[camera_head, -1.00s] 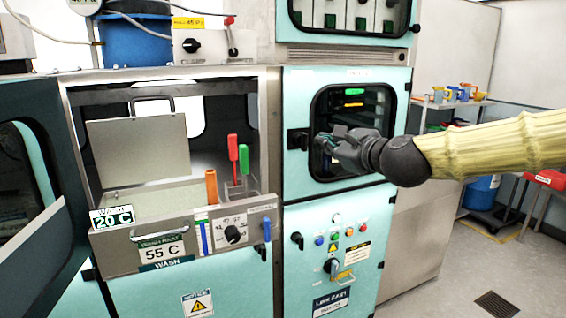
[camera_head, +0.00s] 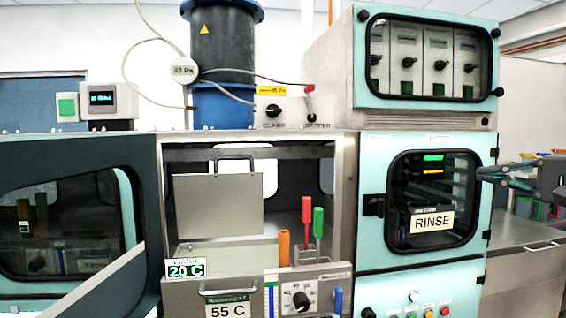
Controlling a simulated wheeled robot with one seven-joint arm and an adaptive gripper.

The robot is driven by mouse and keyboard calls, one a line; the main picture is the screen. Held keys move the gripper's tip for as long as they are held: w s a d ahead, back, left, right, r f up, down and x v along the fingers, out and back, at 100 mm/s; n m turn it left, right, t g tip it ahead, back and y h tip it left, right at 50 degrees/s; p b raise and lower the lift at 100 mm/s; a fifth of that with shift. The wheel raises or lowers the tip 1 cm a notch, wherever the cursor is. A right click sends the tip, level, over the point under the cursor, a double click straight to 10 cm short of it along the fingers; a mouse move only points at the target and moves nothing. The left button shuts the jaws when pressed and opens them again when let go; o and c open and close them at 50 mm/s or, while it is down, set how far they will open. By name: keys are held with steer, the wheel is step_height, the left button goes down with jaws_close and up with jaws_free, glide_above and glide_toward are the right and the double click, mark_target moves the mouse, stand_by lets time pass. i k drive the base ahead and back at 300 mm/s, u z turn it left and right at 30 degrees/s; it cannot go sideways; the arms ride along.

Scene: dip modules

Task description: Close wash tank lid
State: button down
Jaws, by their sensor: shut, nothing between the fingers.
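The wash tank lid (camera_head: 219,205) is a flat metal plate standing raised inside the open wash bay, with a handle on its top edge. The wash tank (camera_head: 226,254) is open below and in front of it, behind a front panel with a 55 C label (camera_head: 228,311). My gripper (camera_head: 487,174) is at the right edge, shut and empty, in front of the right side of the rinse cabinet. It is well to the right of the lid and apart from it. Most of my arm is out of view.
A dark-framed door (camera_head: 75,220) stands open left of the bay. An orange handle (camera_head: 284,248), a red handle (camera_head: 306,215) and a green handle (camera_head: 318,222) stand at the tank's right. The rinse cabinet door (camera_head: 433,198) is closed between the bay and my gripper.

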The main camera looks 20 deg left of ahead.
mark_target(215, 205)
steer(key=u, duration=0.05)
steer(key=i, duration=0.5)
steer(key=u, duration=0.8)
